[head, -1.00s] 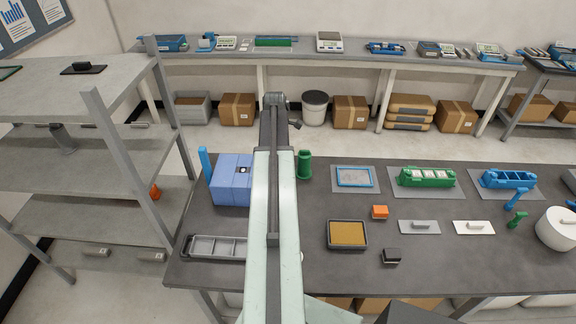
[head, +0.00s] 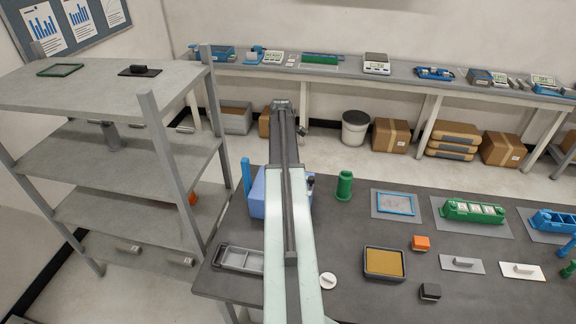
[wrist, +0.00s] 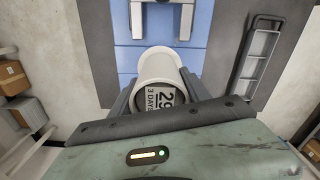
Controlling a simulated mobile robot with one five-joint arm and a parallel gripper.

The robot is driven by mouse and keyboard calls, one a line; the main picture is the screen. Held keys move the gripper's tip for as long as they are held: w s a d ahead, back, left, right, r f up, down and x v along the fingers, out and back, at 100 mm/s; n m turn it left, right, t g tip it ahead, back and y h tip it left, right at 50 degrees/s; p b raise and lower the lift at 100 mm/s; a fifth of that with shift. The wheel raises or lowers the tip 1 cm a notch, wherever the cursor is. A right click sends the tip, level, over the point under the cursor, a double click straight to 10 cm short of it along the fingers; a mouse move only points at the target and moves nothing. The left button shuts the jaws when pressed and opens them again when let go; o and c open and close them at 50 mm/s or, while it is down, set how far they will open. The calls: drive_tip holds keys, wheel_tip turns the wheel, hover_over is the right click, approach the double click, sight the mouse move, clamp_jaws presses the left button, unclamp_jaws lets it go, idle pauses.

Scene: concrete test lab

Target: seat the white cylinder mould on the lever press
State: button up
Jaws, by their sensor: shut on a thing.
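My gripper (wrist: 158,92) is shut on the white cylinder mould (wrist: 158,66), with a dark finger on each side. Large print including "3 DAYS" shows on its grey end. In the wrist view a blue body with pale uprights, seemingly the lever press (wrist: 121,63), lies beyond and below the mould. I cannot tell whether the mould touches it. In the head view the blue body (head: 257,196), with a blue post beside it, stands at the bench's left end, partly behind my arm. My gripper and the mould are hidden in the head view.
A grey divided tray (head: 240,259) lies in front of the blue body. A green cylinder (head: 344,185) stands to its right. A white knobbed disc (head: 328,281) and a tan-filled tray (head: 384,263) lie nearer. A grey shelf rack (head: 110,150) stands left, close to the bench.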

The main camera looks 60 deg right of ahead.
drive_tip(key=shift+f+b, duration=1.95)
drive_tip(key=shift+f, duration=0.1)
drive_tip(key=shift+f+b, duration=0.25)
drive_tip(key=shift+b, duration=0.1)
drive_tip(key=shift+f, duration=0.15)
idle(0.5)
drive_tip(key=o, duration=1.6)
drive_tip(key=shift+o, duration=0.2)
drive_tip(key=shift+r+p, duration=2.3)
drive_tip(key=shift+r, duration=0.2)
